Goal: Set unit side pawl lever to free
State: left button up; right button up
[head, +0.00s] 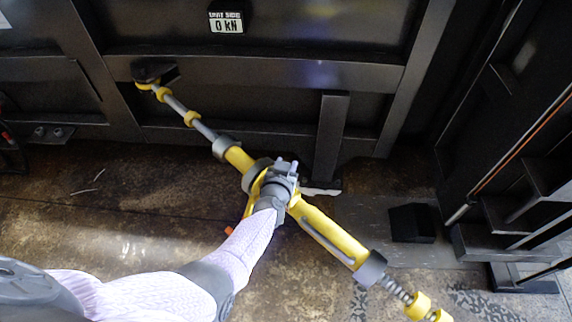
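A long yellow and grey turnbuckle (328,236) runs diagonally across the view, from a black bracket (153,71) on the dark wall at upper left to the lower right. A yellow handle (250,204) with an orange tip (229,230) sticks out at its middle. My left gripper (284,169) is over the middle of the turnbuckle, beside the grey collar (257,174). Its fingers and my wrist cover the ratchet part there. The small pawl lever cannot be made out, and I cannot tell whether the fingers grip anything. My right gripper is out of view.
A display (227,22) on the wall reads "UNIT SIDE 0 kN". A dark upright post (331,138) stands just behind the turnbuckle. Dark steel framing (515,205) with ledges fills the right side. A black block (411,223) lies on the floor. The stained floor at left is mostly clear.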

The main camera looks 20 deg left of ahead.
pick_arm(q)
jog(key=shift+o, duration=0.8)
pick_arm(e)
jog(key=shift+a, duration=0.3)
pick_arm(q)
jog(key=shift+s+r+p, duration=0.25)
jog(key=shift+s+p, duration=0.05)
jog(key=shift+p, duration=0.1)
jog(key=p+v, duration=0.5)
jog(key=v, duration=0.4)
jog(key=shift+p, duration=0.3)
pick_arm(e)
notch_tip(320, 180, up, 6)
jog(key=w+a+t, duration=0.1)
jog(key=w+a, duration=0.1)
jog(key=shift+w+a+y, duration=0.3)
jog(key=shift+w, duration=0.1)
pick_arm(q)
jog(key=shift+s+f, duration=0.1)
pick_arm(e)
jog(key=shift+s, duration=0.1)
